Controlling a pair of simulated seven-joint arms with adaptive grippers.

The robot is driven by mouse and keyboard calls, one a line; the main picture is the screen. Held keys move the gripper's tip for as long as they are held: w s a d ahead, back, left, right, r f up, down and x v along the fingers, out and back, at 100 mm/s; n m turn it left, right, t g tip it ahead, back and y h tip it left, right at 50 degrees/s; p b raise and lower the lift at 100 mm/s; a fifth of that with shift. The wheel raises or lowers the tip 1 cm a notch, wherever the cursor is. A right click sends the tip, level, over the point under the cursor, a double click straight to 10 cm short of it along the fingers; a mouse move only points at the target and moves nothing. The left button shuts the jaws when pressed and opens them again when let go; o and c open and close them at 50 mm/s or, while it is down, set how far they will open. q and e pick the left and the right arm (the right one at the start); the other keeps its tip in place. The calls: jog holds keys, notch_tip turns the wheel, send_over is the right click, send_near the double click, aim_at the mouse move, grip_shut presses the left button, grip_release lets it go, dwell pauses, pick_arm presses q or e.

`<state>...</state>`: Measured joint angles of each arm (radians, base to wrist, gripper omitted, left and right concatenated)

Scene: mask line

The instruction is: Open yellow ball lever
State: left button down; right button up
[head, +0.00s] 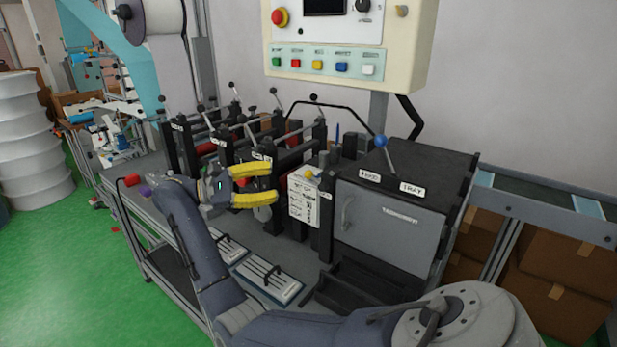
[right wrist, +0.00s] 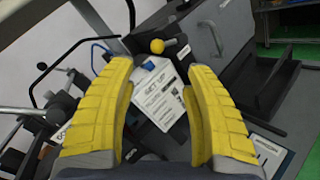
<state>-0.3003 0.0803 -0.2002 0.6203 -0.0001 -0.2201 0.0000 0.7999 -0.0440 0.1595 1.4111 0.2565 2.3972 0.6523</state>
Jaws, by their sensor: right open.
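The yellow ball (head: 309,174) of the lever sits at the top of the white instruction placard (head: 303,198), on the machine's front. In the right wrist view the yellow ball (right wrist: 157,46) shows just beyond and between the fingertips, with a dark lever part beside it. My right gripper (head: 276,184) has yellow fingers and is open, pointing at the placard from the left; nothing is between the fingers. In the right wrist view the open gripper (right wrist: 160,78) frames the placard (right wrist: 158,92). It appears apart from the ball. My left gripper is not in view.
A grey box with a TRAY label (head: 412,188) and a blue-ball lever (head: 380,142) stands right of the placard. Several black-knobbed levers and rollers stand behind my gripper. A control panel (head: 345,45) hangs above. Flat plates (head: 268,281) lie on the bench below.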

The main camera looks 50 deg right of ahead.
aim_at(309, 176)
jog(key=x, duration=1.1)
jog(key=shift+c, duration=0.5)
